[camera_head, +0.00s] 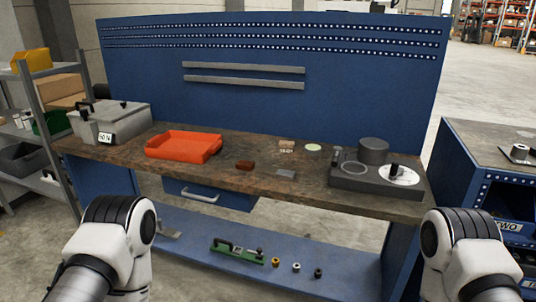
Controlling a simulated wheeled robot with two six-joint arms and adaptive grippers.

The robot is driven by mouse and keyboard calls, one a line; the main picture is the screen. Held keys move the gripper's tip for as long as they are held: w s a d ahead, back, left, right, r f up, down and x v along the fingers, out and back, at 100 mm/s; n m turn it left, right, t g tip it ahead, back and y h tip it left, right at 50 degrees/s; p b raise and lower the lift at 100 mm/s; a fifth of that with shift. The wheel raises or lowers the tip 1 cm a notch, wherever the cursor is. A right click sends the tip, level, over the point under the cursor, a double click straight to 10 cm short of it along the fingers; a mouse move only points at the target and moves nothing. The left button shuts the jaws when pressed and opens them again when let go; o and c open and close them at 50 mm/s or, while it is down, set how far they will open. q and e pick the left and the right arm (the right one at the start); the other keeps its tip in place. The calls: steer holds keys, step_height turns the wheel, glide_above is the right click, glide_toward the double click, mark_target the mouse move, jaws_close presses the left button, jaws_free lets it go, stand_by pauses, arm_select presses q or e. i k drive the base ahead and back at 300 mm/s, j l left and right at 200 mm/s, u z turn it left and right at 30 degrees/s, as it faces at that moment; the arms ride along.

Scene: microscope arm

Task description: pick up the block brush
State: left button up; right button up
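Two small block-shaped things lie on the brown workbench top (230,180). One is a dark reddish-brown block (245,165) right of the orange tray. The other is a tan block with a pale marked lower side (286,146), farther back. Either could be the block brush; at this size I cannot tell bristles for sure. Only white and black links of my two arms show at the lower left and lower right. Neither gripper is in the picture, and nothing of mine touches the blocks.
An orange tray (183,146) and grey case (110,122) stand left. A small grey plate (286,173), pale green disc (313,148) and dark device with round parts (350,182) are right. A lower blue shelf (200,222) holds small parts. The bench's front middle is clear.

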mark_target(284, 146)
steer(key=k, duration=0.4)
steer(key=i+l+u, duration=0.3)
steer(key=i, duration=0.2)
steer(key=i+l+u, duration=0.3)
steer(key=i, duration=0.25)
steer(key=i+l+u, duration=0.3)
steer(key=i, duration=0.15)
